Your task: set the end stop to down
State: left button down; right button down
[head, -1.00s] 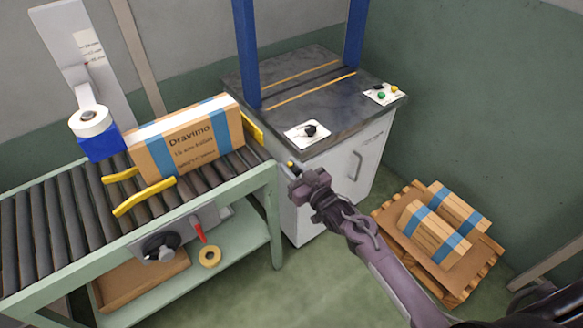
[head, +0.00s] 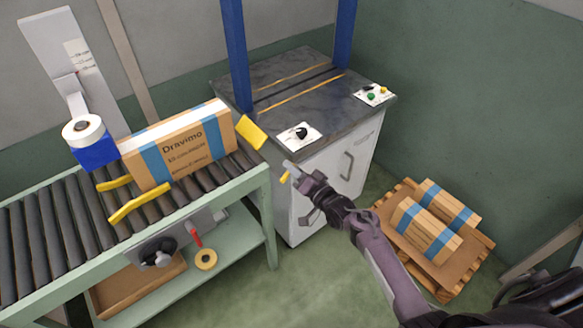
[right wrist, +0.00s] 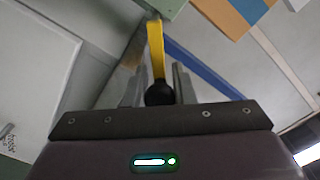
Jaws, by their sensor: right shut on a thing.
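The yellow end stop plate (head: 250,132) is at the right end of the roller conveyor, beside the carton, and leans over with its broad face showing. A yellow lever (right wrist: 156,48) with a black ball knob (right wrist: 159,94) runs from the conveyor end into my right gripper (right wrist: 158,88). My right gripper (head: 291,172) is shut on this knob, just right of the conveyor end. In the head view a short yellow piece of the lever shows beside the fingers, and the knob is hidden. My left gripper is not in view.
A Dravimo carton (head: 180,146) stands on the rollers between yellow guides (head: 138,202). A control knob (head: 158,250) and a red lever (head: 196,238) sit on the conveyor's side. The strapping machine (head: 320,120) stands behind my gripper. A pallet (head: 408,255) with cartons is at right.

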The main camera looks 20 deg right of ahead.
jog(key=shift+w+d+f+m, duration=0.15)
jog(key=shift+f+m, duration=0.3)
jog(key=shift+m, duration=0.75)
jog(key=shift+d+f+m, duration=0.2)
jog(key=shift+f+m, duration=0.3)
jog(key=shift+m, duration=0.7)
jog(key=shift+w+d+f+m, duration=0.15)
jog(key=shift+f+m, duration=0.3)
jog(key=shift+m, duration=0.75)
jog(key=shift+s, duration=0.15)
jog(key=c, duration=1.2)
grip_release()
jog(key=shift+f, duration=0.1)
jog(key=shift+d, duration=0.1)
jog(key=v, duration=0.7)
jog(key=shift+s+p, duration=0.35)
jog(key=shift+d, duration=0.1)
